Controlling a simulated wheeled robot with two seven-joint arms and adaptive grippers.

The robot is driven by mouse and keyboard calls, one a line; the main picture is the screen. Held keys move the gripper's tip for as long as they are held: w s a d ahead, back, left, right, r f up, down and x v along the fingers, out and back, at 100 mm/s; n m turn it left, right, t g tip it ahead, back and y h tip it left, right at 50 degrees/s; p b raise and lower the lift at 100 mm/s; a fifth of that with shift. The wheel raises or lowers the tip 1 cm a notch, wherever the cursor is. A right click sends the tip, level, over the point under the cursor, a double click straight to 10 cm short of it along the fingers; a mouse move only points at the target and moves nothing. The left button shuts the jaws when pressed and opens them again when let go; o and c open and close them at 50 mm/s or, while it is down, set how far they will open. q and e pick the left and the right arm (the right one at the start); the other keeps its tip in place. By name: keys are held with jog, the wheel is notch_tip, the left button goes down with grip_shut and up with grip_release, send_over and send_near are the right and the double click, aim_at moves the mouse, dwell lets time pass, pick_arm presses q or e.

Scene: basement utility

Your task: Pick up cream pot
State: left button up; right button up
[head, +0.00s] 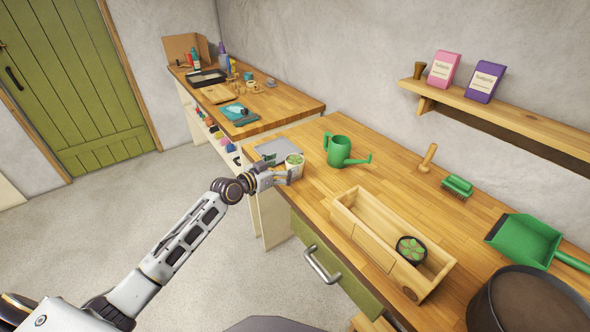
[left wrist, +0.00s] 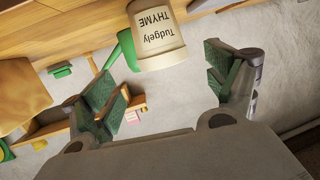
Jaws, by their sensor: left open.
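The cream pot (head: 295,168) holds a green plant and stands upright at the left front end of the wooden bench top. In the left wrist view the cream pot (left wrist: 157,40) carries the label "Tudgely THYME" and is cut off by the top edge. My left gripper (head: 279,177) is open and empty, right beside the pot on its front left side. In the left wrist view the green-padded fingers of my left gripper (left wrist: 165,62) are spread wide, with the pot at their tips. I cannot tell whether a finger touches it. My right gripper is not in view.
A grey plate (head: 278,149) lies just behind the pot. A green watering can (head: 339,151) stands to its right. A wooden planter box (head: 370,238) with a small dark plant pot (head: 411,250) stands nearer.

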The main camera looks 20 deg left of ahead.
aim_at(293, 161)
pick_arm(q)
jog(key=shift+x, duration=0.8)
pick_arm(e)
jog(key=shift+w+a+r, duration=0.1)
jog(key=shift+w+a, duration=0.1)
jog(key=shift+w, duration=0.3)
pick_arm(q)
jog(key=shift+w, duration=0.1)
jog(key=shift+p+x, duration=0.35)
jog(key=shift+x, duration=2)
jog(key=shift+w+a+f, duration=0.1)
jog(key=shift+w, duration=0.1)
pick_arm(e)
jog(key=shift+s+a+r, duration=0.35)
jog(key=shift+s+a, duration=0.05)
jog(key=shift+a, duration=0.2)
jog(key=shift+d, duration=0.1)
pick_arm(q)
jog(key=c, duration=1.3)
jog(key=shift+c, duration=0.2)
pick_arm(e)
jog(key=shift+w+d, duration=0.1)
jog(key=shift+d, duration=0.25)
